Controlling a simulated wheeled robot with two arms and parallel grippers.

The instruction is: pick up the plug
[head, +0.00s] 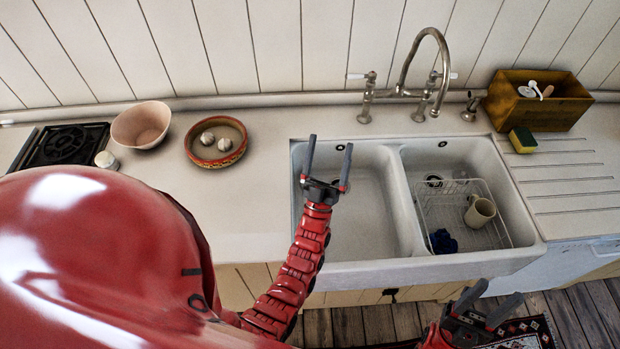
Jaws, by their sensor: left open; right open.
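I cannot make out a plug for certain. A small round metal-and-dark fitting (433,181) lies on the floor of the right sink basin (479,163), partly behind the wire rack; I cannot tell whether it is a plug or a drain. The floor of the left basin (372,205) looks bare, but my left gripper hides part of it. My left gripper (330,142) is open and empty over the left basin, its fingers spread toward the back wall. My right gripper (501,290) is open and empty, low in front of the sink at the right.
A wire rack (478,185) in the right basin holds a beige mug (480,212) and a dark blue cloth-like thing (443,241). The tap (425,95) rises behind. A sponge (522,140) and wooden box (538,103) stand right; a patterned bowl (206,159) and pink bowl (141,126) left.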

